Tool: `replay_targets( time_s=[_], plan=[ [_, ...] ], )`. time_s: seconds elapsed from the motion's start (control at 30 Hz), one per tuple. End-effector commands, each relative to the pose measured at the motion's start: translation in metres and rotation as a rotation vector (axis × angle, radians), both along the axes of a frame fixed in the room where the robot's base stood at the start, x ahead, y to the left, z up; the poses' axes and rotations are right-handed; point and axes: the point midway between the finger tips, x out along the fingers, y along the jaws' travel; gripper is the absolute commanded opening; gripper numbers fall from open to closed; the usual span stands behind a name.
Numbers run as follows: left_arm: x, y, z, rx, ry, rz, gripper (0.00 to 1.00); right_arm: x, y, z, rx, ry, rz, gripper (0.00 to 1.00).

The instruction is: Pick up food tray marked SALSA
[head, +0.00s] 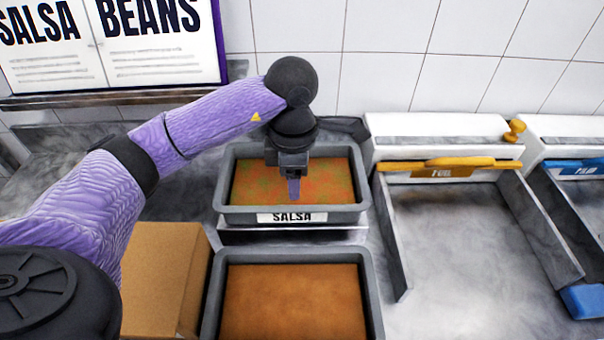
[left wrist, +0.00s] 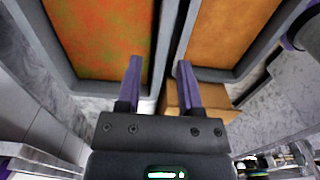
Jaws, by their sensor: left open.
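The food tray marked SALSA (head: 345,215) is a grey rectangular pan with mottled red-green filling (head: 330,182). It stands at the middle of the head view with a white SALSA label (head: 292,217) on its front. My left gripper (head: 293,190) points down over the front part of this tray, open and empty. In the left wrist view its two purple fingers (left wrist: 159,62) are apart, with the strip between two pans showing between them. The SALSA filling (left wrist: 105,35) is on the left there. I cannot tell whether the fingers touch the rim. My right gripper is not in view.
A second grey pan (head: 374,300) with plain orange-brown filling stands in front of the SALSA tray. A cardboard box (head: 160,275) is at its left. A white station with a yellow bar (head: 447,165) and side walls is at right. A SALSA and BEANS sign (head: 110,70) hangs behind.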

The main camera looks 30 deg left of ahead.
Motion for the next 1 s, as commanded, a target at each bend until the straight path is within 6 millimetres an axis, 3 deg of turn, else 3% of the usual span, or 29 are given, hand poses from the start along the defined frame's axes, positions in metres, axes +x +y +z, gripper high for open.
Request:
replay_targets(
  time_s=[0.2, 0.4, 0.63, 0.67, 0.87, 1.0],
  plan=[
    [0.000, 0.002, -0.038, 0.000, 0.004, 0.001, 0.47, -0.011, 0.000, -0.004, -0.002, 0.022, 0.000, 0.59],
    [0.001, 0.005, -0.073, -0.002, 0.003, -0.001, 0.47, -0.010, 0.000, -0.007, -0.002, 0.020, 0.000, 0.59],
    [0.001, 0.005, -0.077, 0.000, 0.000, -0.001, 0.47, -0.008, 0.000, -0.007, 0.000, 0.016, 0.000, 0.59],
    [0.001, 0.005, -0.077, 0.000, 0.000, -0.001, 0.45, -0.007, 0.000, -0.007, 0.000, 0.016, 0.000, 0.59],
    [0.001, 0.005, -0.077, -0.001, -0.001, -0.001, 0.03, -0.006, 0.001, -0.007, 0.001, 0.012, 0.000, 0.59],
    [0.001, 0.005, -0.076, -0.001, -0.001, -0.001, 0.00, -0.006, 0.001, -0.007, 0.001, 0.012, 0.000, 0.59]
  ],
)
